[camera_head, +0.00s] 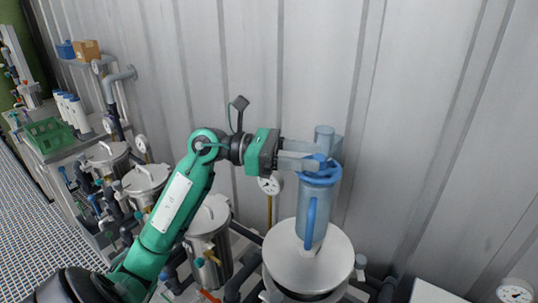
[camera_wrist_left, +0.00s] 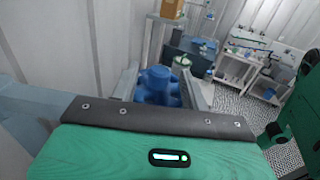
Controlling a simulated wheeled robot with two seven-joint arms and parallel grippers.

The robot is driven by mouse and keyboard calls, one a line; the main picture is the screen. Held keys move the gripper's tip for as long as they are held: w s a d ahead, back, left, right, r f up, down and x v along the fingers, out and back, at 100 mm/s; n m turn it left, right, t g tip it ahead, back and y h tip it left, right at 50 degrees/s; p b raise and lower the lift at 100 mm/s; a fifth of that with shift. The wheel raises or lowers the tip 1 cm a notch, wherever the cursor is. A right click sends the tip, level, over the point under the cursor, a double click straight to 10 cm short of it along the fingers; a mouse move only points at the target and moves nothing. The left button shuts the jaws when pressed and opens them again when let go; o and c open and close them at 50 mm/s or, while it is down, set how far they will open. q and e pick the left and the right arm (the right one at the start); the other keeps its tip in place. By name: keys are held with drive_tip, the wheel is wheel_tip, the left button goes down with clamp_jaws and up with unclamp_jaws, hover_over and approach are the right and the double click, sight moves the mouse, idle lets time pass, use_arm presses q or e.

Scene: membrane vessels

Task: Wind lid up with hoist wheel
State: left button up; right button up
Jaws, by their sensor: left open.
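The blue hoist wheel (camera_head: 322,178) sits on the upper part of a blue-grey hoist column (camera_head: 314,222) with a blue handle on its side. The column stands over the pale round lid (camera_head: 332,252) of the nearest vessel; whether there is a gap under the lid cannot be told. My left gripper (camera_head: 312,154) is at the wheel's height or just above it, its fingers reaching to either side of the column top. In the left wrist view the open fingers (camera_wrist_left: 160,84) have the blue wheel hub (camera_wrist_left: 158,88) between them; contact cannot be told. My right gripper is not in view.
Several steel vessels with lids stand in a row to the left, the closest one (camera_head: 210,238) beside the hoist vessel. A gauge (camera_head: 270,184) stands behind it. A corrugated wall (camera_head: 420,120) closes off the back. A bench with a green crate (camera_head: 48,134) is far left.

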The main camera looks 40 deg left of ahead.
use_arm(q)
drive_tip(key=b+v, duration=0.3)
drive_tip(key=v, duration=0.8)
drive_tip(key=shift+b, duration=0.4)
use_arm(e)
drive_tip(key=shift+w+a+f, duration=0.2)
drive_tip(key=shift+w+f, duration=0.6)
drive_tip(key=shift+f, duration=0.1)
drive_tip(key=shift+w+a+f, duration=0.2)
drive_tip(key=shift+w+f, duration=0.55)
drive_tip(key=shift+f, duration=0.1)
